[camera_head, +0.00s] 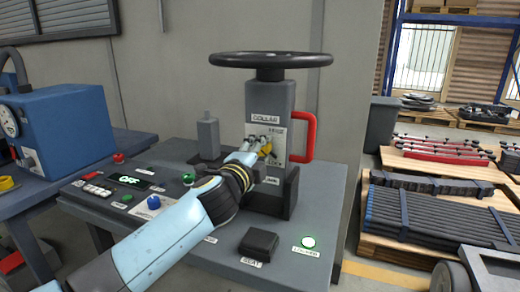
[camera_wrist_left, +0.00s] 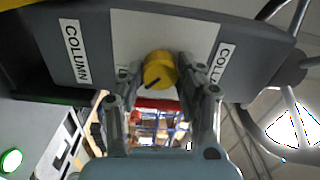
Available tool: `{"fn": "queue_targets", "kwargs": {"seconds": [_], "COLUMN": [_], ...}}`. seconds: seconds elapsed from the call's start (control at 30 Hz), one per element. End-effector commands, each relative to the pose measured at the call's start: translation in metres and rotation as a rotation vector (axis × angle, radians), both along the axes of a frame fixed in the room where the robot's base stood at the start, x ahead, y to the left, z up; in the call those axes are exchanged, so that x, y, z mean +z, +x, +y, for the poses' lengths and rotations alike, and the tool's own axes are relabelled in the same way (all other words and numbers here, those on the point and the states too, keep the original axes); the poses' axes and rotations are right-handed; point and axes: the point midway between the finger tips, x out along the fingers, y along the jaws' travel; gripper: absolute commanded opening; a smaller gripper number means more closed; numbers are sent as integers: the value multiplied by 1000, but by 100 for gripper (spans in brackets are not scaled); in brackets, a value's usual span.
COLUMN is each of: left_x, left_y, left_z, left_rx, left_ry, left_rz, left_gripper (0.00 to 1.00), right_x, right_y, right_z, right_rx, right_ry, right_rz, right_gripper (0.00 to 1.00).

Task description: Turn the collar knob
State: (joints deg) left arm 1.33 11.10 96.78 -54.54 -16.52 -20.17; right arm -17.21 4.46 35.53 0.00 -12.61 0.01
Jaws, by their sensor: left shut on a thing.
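The collar knob (camera_head: 266,150) is yellow and sits on the front of a grey column (camera_head: 272,100), below a COLLAR label (camera_head: 265,118). In the left wrist view the round yellow knob (camera_wrist_left: 160,68) has a dark mark on its face and lies between my fingertips. My left gripper (camera_head: 260,148) reaches the column from the lower left. In the wrist view its two fingers (camera_wrist_left: 158,85) are shut on the knob, one on each side. The fingers partly hide the knob in the head view. My right gripper is in neither view.
A black handwheel (camera_head: 270,60) tops the column, and a red handle (camera_head: 308,137) sticks out on its right.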

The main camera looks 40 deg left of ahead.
Motion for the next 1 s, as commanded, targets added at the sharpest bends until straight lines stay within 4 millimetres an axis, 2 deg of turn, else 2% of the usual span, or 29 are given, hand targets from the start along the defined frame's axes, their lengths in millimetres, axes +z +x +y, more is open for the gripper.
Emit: {"fn": "queue_targets", "kwargs": {"seconds": [0.3,0.77,0.8,0.97,1.0], "left_x": [-1,-2,-2,-1,-1], "left_y": [0,0,0,0,0], "left_z": [0,0,0,0,0], "left_rx": [0,0,0,0,0], "left_ry": [90,100,100,101,101], "left_rz": [24,28,28,27,26], "left_gripper": [4,4,38,59,59], "right_x": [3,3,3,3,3], "right_y": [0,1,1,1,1], "right_z": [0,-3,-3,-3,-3], "right_rx": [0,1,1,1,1], "right_ry": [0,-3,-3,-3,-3], "right_rz": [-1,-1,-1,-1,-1], "right_gripper": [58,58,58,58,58]}}
